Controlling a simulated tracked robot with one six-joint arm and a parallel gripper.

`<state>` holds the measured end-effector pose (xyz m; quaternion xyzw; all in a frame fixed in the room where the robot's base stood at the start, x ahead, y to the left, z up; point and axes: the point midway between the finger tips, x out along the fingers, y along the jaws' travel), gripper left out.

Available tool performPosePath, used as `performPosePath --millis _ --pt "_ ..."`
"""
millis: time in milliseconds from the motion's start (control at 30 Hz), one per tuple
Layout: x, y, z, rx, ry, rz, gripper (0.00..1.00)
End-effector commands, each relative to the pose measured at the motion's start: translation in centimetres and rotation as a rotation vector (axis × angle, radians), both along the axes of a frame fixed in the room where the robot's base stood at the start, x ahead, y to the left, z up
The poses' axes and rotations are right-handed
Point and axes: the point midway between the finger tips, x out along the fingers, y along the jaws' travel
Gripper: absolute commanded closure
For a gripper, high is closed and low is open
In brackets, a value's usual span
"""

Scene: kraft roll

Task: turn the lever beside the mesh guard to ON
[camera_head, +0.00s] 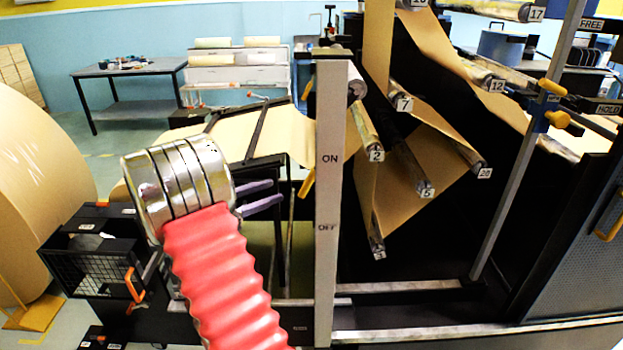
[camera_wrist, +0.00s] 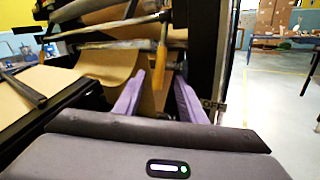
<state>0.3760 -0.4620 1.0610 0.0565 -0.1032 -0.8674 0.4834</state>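A pale post (camera_head: 330,200) carries the labels ON, higher up, and OFF, lower down. An orange-yellow lever (camera_head: 307,184) sits at its left edge between the labels, its handle slanting downward. In the wrist view an orange lever (camera_wrist: 160,62) hangs down just beyond my fingers. My gripper (camera_head: 279,194) is left of the post with its two lavender fingers pointing at the lever. In the wrist view my gripper (camera_wrist: 160,88) is open, with a gap between the fingers; contact cannot be told. A mesh guard (camera_head: 88,270) stands at the lower left.
An orange handle (camera_head: 134,284) is beside that mesh guard. A large kraft roll (camera_head: 35,190) stands at the left. Numbered rollers with brown paper web (camera_head: 410,190) fill the space right of the post. A grey mesh panel (camera_head: 580,260) is at the far right.

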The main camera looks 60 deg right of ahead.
Motion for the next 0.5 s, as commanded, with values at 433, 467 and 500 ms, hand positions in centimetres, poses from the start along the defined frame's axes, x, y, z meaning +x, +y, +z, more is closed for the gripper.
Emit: performPosePath --millis 433,467,500 --pt "-1.7 -2.6 0.0 0.001 -0.002 -0.003 0.63" --pt "-1.9 -2.9 0.0 0.001 -0.002 -0.003 0.63" --pt "-2.3 -3.5 0.0 0.000 -0.001 -0.004 0.63"
